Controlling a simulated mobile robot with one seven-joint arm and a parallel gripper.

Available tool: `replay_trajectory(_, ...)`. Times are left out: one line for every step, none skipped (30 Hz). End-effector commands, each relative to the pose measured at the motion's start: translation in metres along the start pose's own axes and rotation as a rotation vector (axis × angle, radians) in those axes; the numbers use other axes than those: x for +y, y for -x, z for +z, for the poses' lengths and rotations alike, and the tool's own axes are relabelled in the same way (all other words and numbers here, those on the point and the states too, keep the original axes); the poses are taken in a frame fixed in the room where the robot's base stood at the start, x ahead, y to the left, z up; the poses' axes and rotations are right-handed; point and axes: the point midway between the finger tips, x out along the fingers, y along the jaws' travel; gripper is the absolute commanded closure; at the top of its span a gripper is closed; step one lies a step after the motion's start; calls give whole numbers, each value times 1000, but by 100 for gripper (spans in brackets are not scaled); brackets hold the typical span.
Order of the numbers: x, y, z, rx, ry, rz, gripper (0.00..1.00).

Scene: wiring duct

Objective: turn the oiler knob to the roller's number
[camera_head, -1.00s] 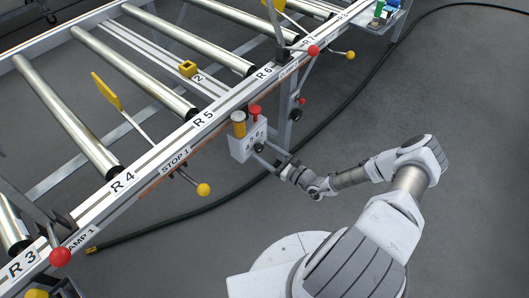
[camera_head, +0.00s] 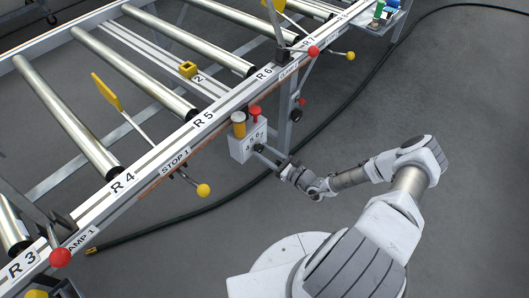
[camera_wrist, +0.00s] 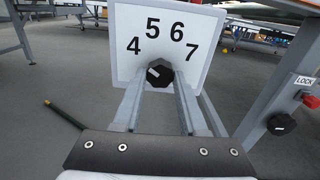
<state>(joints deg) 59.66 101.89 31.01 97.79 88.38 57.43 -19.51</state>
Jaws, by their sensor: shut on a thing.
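The oiler (camera_head: 240,146) is a pale box on the side rail with a yellow cup and a red button on top. In the wrist view its white dial plate (camera_wrist: 203,24) shows the numbers 4, 5, 6 and 7 in an arc. The black faceted oiler knob (camera_wrist: 160,72) sits below the arc, between the 5 and 6. My gripper (camera_wrist: 160,80) is shut on the knob, one finger on each side; in the head view my gripper (camera_head: 266,154) reaches the box from the right.
A yellow-ball stop lever (camera_head: 203,190) and red-ball clamp lever (camera_head: 61,257) stick out. A dark hose (camera_head: 340,115) crosses the floor.

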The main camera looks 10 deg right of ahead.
Motion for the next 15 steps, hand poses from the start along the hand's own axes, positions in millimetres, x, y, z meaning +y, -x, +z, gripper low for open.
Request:
replay_trajectory(0,0,0,0,-17,0,100)
replay_trajectory(0,0,0,0,-30,0,100)
replay_trajectory(0,0,0,0,-51,0,100)
replay_trajectory(0,0,0,0,-69,0,100)
replay_trajectory(0,0,0,0,-88,0,100)
replay_trajectory(0,0,0,0,-116,0,100)
replay_trajectory(0,0,0,0,-138,0,100)
replay_trajectory(0,0,0,-1,-160,0,100)
replay_trajectory(0,0,0,-1,-192,0,100)
replay_trajectory(0,0,0,-1,-217,0,100)
replay_trajectory(0,0,0,-1,-242,0,100)
replay_trajectory(0,0,0,-1,-275,0,100)
replay_trajectory(1,0,0,-1,-300,0,100)
replay_trajectory(1,0,0,-1,-324,0,100)
replay_trajectory(1,0,0,-1,-356,0,100)
